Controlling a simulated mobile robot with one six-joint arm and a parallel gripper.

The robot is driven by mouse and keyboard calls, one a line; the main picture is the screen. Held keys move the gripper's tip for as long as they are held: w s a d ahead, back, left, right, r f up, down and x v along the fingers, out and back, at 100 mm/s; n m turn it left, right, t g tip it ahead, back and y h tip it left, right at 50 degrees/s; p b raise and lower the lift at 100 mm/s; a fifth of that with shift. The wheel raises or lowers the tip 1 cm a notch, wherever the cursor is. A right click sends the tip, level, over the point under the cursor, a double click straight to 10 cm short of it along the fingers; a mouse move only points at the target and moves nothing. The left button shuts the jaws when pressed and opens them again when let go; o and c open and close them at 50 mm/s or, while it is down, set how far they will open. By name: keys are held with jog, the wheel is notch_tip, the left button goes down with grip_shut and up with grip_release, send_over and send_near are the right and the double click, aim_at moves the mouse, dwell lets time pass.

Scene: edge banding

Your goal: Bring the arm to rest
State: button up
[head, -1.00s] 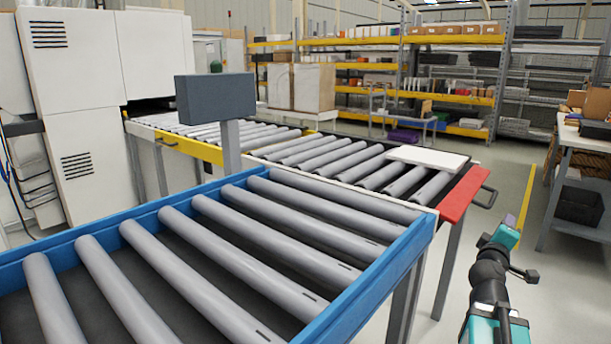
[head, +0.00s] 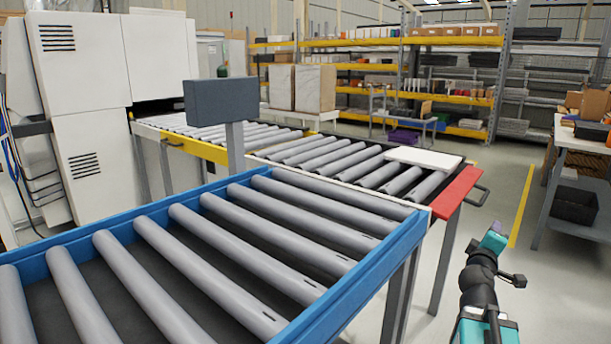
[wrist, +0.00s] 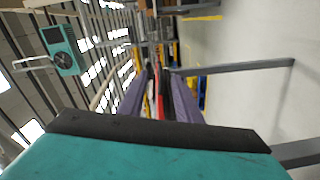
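My arm reaches up from the lower right of the head view, with teal and black links. My gripper (head: 496,236) is at its far end, above the bare floor, to the right of the red conveyor end and apart from it. In the wrist view two purple-grey fingers (wrist: 157,82) point away from the camera with a narrow gap between them. Background shows through the gap, and I see nothing held.
A blue-framed roller conveyor (head: 415,232) stands in front, with a red end plate (head: 456,192) beyond it. A white board (head: 423,158) lies on the far rollers. A grey worktable (head: 566,140) stands at right. Floor between is clear.

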jog(key=a+f+g+y+p, duration=0.2)
jog(key=a+f+p, duration=0.4)
jog(key=f, duration=0.5)
jog(key=a+f+g+y+p, duration=0.2)
jog(key=a+f+y+p, duration=0.15)
jog(key=a+f, duration=0.65)
jog(key=s+a+f+m+g+p, duration=0.1)
jog(key=s+a+f+g+p, duration=0.2)
jog(key=s+f, duration=0.5)
jog(key=s+a+f+g+p, duration=0.25)
jog(key=s+f, duration=0.35)
jog(key=f, duration=0.4)
jog(key=s+a+f+m+g+y+p, duration=0.1)
jog(key=s+a+f+m+g, duration=0.1)
jog(key=s, duration=0.7)
jog(key=s+a+f+m+g+y+p, duration=0.1)
jog(key=s+a+f+m+g+y, duration=0.1)
jog(key=s+a, duration=0.4)
jog(key=s+a+f+m+g+y+p, duration=0.1)
jog(key=s+a+f+m+g+y, duration=0.1)
jog(key=s, duration=1.1)
jog(key=a+f+g, duration=0.1)
jog(key=a+g, duration=0.1)
jog(key=g, duration=0.1)
jog(key=shift+s+a+f+g, duration=0.15)
jog(key=shift+a+f+g, duration=0.2)
jog(key=shift+a+f, duration=0.05)
